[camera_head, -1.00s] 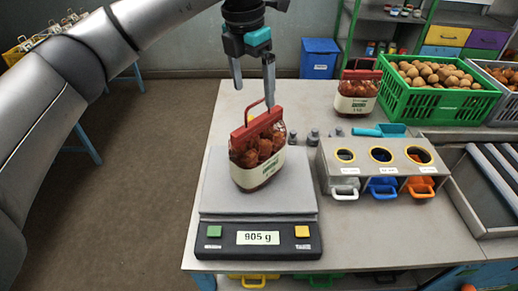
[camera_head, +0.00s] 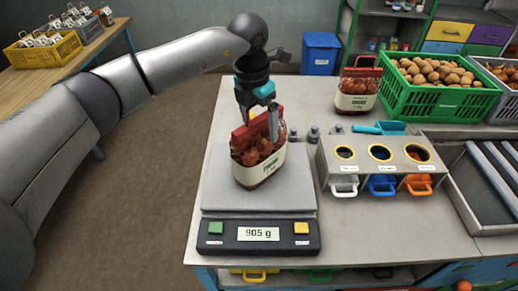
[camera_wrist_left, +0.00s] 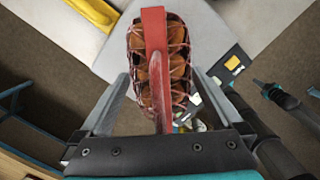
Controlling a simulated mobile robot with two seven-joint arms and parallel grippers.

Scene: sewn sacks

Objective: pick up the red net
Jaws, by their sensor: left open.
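The red net (camera_head: 258,160) is a mesh bag of brown produce with a red top band and a pale label. It stands upright on the scale plate (camera_head: 225,196), and the display reads 905 g. My left gripper (camera_head: 257,128) points down over the bag's top, one finger in front of the red band. In the left wrist view the net (camera_wrist_left: 160,65) lies between the two spread fingers of the left gripper (camera_wrist_left: 160,100), with a gap on each side. The left gripper is open.
A second red-topped net (camera_head: 357,92) stands farther back. A green crate (camera_head: 437,100) of brown produce is at the back right. Small weights (camera_head: 312,136) stand near the scale.

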